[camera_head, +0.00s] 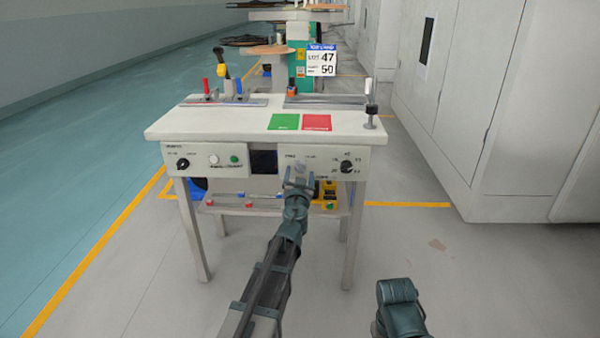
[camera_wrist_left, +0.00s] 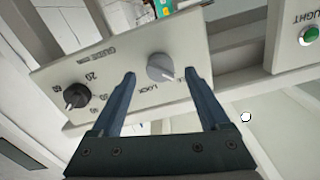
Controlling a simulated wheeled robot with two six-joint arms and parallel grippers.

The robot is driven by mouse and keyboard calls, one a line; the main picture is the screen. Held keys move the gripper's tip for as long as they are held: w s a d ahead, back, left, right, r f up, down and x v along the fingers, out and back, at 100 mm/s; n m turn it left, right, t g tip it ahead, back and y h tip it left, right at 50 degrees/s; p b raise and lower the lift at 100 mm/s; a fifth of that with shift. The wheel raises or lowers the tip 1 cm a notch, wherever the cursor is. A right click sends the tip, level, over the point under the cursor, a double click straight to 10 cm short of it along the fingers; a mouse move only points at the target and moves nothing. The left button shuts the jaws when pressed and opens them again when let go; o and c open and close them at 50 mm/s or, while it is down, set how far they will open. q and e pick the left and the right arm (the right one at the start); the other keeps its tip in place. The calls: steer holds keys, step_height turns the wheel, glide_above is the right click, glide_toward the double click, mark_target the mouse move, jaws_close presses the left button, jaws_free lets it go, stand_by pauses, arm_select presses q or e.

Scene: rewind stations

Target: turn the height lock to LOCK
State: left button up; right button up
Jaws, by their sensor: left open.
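The height lock is a round grey knob (camera_wrist_left: 160,67) on the pale front panel (camera_wrist_left: 120,60), seen upside down in the left wrist view. The word LOCK is printed beside it. A pale mark on the knob points to the lower right of that view, away from LOCK. My left gripper (camera_wrist_left: 161,76) is open, with one finger on each side of the knob; I cannot tell whether they touch it. In the head view my left gripper (camera_head: 298,178) is at the table's front panel and largely hides the knob. My right gripper is not in view; only part of that arm shows.
A black dial (camera_wrist_left: 77,97) with numbers sits beside the knob; it is at the panel's right in the head view (camera_head: 347,167). A green button (camera_wrist_left: 309,35) is further along. Green (camera_head: 284,122) and red (camera_head: 317,122) cards lie on the tabletop. Floor to the right is clear.

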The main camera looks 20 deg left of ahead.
arm_select(q)
steer(key=shift+x, duration=1.05)
jaws_close()
